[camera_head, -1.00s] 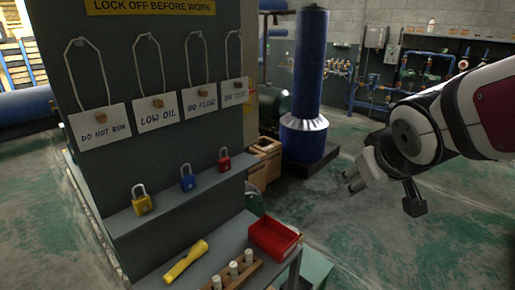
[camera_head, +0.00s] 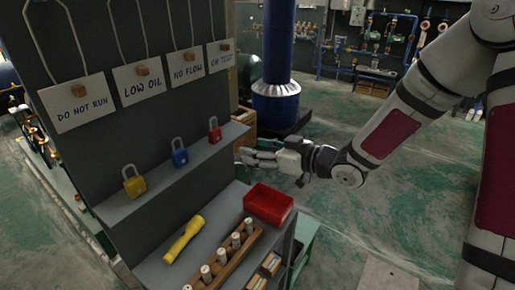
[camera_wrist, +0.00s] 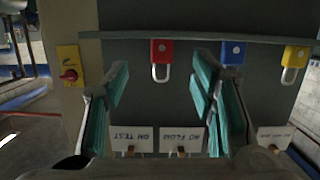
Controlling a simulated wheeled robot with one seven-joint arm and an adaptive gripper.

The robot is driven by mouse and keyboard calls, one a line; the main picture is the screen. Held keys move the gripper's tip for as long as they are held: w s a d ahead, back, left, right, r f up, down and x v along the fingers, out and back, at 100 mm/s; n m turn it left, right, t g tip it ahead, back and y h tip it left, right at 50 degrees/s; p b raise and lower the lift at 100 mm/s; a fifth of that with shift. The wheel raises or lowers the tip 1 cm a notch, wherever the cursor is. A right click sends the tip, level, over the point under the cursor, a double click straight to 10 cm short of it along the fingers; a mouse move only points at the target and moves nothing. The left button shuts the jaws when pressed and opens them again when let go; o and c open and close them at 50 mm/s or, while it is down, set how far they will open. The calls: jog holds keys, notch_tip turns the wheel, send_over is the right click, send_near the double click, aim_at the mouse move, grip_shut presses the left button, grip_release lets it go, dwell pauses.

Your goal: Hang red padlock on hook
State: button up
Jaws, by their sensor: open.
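The red padlock (camera_head: 214,134) stands upright on the upper grey shelf, at its right end, with its shackle up. In the wrist view, which is upside down, the red padlock (camera_wrist: 162,50) shows between the finger lines, untouched. My gripper (camera_head: 258,158) is open and empty, just right of the shelf end; its fingers (camera_wrist: 160,85) are spread wide in the wrist view. Above the shelf, white tags hang on wire loops with small wooden blocks, such as the block on the ON TEST tag (camera_head: 224,47). I cannot tell which part is the hook.
A blue padlock (camera_head: 179,154) and a yellow padlock (camera_head: 134,182) stand left on the same shelf. The lower shelf holds a yellow flashlight (camera_head: 184,239), a red bin (camera_head: 268,204) and a wooden rack (camera_head: 228,262) of several bottles. Floor to the right is free.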

aim_at(214, 128)
jog(key=r+b+x, duration=0.1)
jog(key=x, duration=0.3)
jog(key=b+x, duration=0.2)
jog(key=x, duration=0.2)
jog(key=r+b+x, duration=0.1)
jog(key=b+x, duration=0.1)
jog(key=x, duration=0.2)
jog(key=shift+w+a+r, duration=0.15)
jog(key=shift+w+a, duration=0.1)
jog(key=shift+a, duration=0.3)
jog(key=c, duration=1)
jog(key=shift+r, duration=0.1)
jog(key=shift+r, duration=0.1)
jog(key=shift+r+p, duration=0.4)
jog(key=shift+r, duration=0.35)
